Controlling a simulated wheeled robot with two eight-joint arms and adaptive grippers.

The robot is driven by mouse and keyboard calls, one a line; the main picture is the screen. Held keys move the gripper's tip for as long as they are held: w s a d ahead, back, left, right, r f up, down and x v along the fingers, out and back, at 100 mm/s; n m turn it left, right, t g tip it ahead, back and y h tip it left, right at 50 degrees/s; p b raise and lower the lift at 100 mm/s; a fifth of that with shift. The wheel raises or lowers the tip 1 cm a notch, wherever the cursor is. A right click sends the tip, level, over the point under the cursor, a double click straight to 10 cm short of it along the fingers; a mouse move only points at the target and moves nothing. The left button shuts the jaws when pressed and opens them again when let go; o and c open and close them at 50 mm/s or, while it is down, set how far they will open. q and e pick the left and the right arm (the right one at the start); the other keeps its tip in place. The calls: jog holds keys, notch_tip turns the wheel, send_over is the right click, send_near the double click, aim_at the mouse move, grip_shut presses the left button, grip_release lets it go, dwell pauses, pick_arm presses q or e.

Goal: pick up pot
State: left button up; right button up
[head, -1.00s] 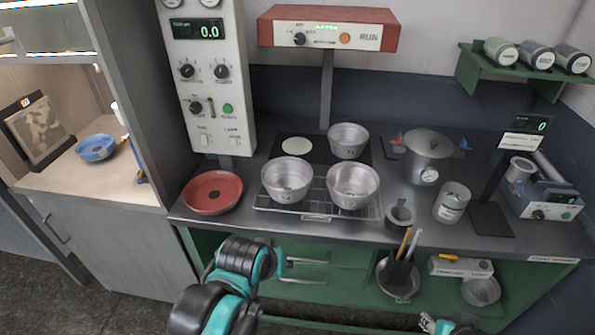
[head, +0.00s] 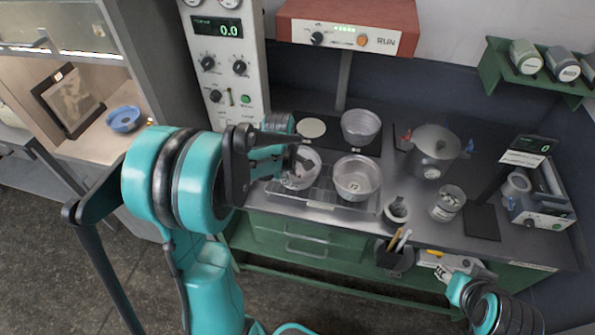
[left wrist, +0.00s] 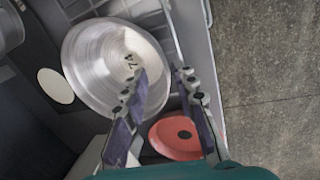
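Three silver pots stand at the middle of the bench. The front left pot (head: 312,168) is partly hidden behind my left gripper (head: 296,162). The front right pot (head: 357,178) shares its wire rack, and the rear pot (head: 360,126) stands behind them. In the left wrist view, the near pot (left wrist: 100,58) lies under my left gripper (left wrist: 160,72). The fingers are apart and empty, one over the pot's rim area and one outside it; contact cannot be told.
The red dish (left wrist: 175,138) lies beside the rack, hidden by my left arm in the head view. A red control box (head: 346,27) hangs above the pots.

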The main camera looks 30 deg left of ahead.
pick_arm(q)
jog(key=x, duration=0.2)
jog(key=b+x, duration=0.1)
jog(key=x, duration=0.1)
jog(key=shift+s+a+f, duration=0.1)
jog(key=shift+s+f, duration=0.05)
jog(key=shift+f, duration=0.15)
grip_shut()
jog(key=shift+r, duration=0.15)
